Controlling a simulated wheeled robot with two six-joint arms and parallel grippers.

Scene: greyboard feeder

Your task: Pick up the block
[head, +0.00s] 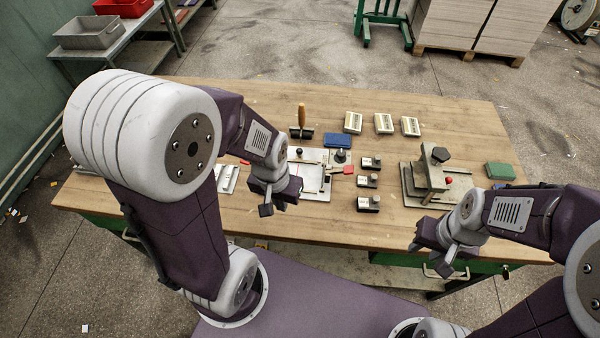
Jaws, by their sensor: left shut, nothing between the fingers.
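Several block-like pieces lie on the wooden table, and I cannot tell which one is the block. A flat blue block (338,140) lies at the back of a white plate fixture (315,190). A green block (500,171) lies near the table's right end. My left gripper (278,207) is shut and empty, above the table just in front of the white plate and apart from the blue block. My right gripper (431,262) is at the table's front edge on the right, left of and nearer than the green block. Its finger gap is not clear.
Three pale boxes (383,124) stand at the back, and three small dark-based devices (368,181) in the middle. A metal press fixture (432,180) stands on the right. A wooden-handled tool (302,120) stands behind the plate. The table (450,117) is bare at the back right.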

